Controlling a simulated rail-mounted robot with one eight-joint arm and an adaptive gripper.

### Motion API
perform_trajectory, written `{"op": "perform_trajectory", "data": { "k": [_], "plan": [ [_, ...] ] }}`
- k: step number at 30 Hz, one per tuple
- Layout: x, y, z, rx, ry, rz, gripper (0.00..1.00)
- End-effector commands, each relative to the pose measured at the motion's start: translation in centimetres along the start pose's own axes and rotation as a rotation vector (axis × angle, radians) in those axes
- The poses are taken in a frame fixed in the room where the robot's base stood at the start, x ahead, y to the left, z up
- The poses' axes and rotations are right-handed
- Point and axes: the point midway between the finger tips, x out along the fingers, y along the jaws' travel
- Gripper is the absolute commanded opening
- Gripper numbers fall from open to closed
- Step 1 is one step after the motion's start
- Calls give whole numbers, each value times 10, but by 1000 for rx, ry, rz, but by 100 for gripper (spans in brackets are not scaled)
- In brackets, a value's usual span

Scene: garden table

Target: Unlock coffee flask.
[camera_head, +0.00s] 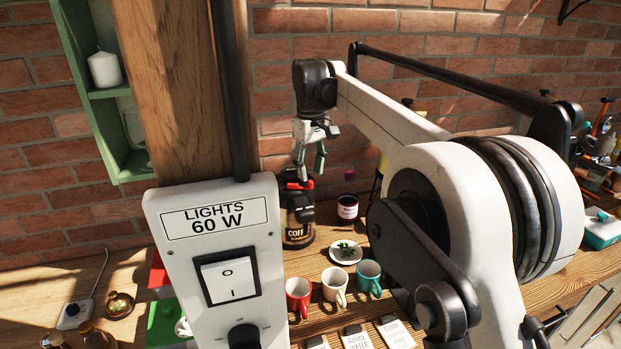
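The coffee flask (298,232) stands on the wooden table near the brick wall. It is dark, with a label reading "COFF", a black top and a red part (297,186) at the top. I cannot tell whether a fingertip touches the top.
A dark jar (348,208) and a small white plate (345,252) with green leaves are right of the flask. A red mug (299,296), a cream mug (334,286) and a teal mug (369,277) stand in front. The switch box (222,270) and wooden post (180,90) are at left.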

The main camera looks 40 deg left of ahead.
Motion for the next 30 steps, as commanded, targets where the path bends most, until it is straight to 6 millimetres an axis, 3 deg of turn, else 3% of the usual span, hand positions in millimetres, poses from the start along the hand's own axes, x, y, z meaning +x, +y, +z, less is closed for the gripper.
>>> {"op": "perform_trajectory", "data": {
  "k": [6,12,19,30],
  "plan": [
    [-44,0,0,0,0,0,32],
    [-72,0,0,0,0,0,32],
    [-87,0,0,0,0,0,32],
    [-88,0,0,0,0,0,32]
  ]
}}
